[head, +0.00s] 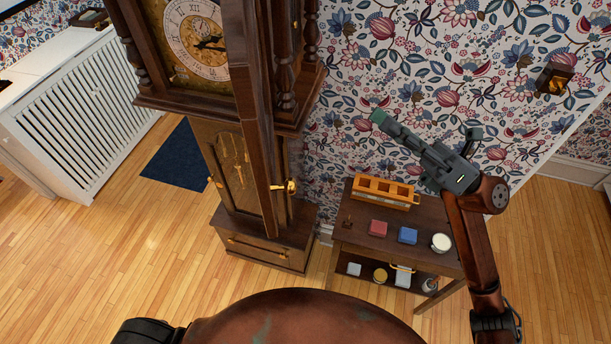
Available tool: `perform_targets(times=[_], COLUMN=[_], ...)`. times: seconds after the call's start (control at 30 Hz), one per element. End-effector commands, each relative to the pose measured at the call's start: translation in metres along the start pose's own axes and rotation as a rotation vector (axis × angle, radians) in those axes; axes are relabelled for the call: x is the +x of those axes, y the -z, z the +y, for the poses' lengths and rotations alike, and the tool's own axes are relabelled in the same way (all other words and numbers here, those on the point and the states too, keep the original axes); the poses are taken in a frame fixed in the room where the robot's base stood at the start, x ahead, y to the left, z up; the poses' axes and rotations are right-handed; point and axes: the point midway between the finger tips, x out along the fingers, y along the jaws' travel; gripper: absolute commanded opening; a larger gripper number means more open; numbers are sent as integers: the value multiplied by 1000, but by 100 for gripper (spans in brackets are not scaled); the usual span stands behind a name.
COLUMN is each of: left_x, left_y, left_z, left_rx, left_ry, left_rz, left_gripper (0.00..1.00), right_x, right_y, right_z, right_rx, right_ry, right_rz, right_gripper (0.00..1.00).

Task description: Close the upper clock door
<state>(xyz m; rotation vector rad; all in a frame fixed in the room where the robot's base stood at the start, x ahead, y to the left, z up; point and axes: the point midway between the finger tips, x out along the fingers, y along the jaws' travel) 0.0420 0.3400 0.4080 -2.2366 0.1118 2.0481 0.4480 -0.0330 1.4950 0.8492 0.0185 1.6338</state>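The tall wooden clock stands left of centre in the head view, with its round dial (198,42) at the top. The upper clock door (262,120) appears swung open towards me, seen nearly edge-on as a long dark wooden panel. A brass knob (290,186) shows near its lower end. Below the dial, a glazed lower door (235,168) shows the pendulum and looks shut. My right gripper (425,128) is open and empty, its fingers spread wide. It is right of the door and apart from it, above the side table. My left gripper is not in view.
A white radiator cover (75,120) stands left.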

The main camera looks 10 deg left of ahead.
Motion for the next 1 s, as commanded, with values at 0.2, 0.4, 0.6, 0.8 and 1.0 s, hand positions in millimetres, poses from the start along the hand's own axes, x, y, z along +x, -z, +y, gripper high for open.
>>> perform_targets(times=[0.2,0.4,0.6,0.8,1.0], left_x=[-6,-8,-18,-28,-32], left_y=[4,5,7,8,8], left_z=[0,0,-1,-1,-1], left_rx=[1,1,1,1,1], left_ry=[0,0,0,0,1], left_rz=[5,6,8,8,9], left_gripper=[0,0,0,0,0], right_x=[34,34,56,80,92], right_y=[76,99,114,132,141], right_z=[66,71,75,75,75], right_rx=[-360,-445,-445,-442,-443], right_ry=[-161,-194,-199,-196,-195], right_rz=[479,611,613,611,610], right_gripper=[36,36,36,36,36])
